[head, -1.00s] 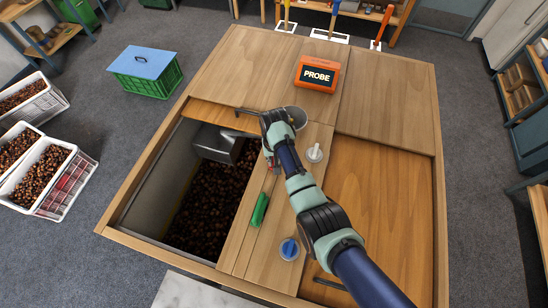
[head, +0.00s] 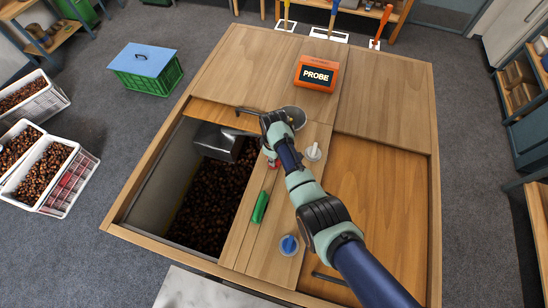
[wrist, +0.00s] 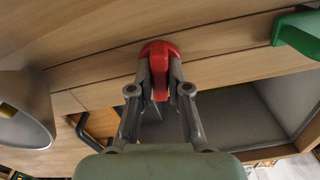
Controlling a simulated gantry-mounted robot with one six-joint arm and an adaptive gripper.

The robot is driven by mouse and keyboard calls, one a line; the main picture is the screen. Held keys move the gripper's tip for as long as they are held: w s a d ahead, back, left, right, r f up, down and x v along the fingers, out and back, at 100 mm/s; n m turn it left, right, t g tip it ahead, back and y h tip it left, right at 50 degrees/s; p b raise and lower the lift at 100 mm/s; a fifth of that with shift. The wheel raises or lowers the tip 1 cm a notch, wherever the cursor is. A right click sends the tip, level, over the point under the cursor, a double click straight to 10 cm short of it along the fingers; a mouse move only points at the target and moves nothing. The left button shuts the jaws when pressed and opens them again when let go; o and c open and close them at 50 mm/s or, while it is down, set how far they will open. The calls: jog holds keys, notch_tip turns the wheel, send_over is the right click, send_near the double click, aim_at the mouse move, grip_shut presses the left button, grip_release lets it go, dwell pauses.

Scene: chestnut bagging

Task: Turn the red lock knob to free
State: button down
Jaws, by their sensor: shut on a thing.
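The red lock knob (wrist: 159,50) sits on the wooden strip in the wrist view, between my fingertips. My gripper (wrist: 160,88) is shut on it, one finger on each side. In the head view a small bit of the red knob (head: 274,163) shows beside my wrist. My arm covers the rest of it there. I cannot tell from these frames which way the knob points relative to any marking.
An open bin of chestnuts (head: 205,200) with a metal scoop (head: 222,142) lies left of the strip. A green handle (head: 260,207), a blue-topped knob (head: 289,245) and a white knob (head: 313,153) stand nearby. An orange PROBE box (head: 316,74) is behind.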

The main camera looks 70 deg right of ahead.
jog(key=shift+r+n, duration=0.1)
jog(key=shift+n, duration=1)
jog(key=c, duration=1.1)
grip_release()
notch_tip(320, 180, up, 12)
jog(key=shift+f, duration=0.1)
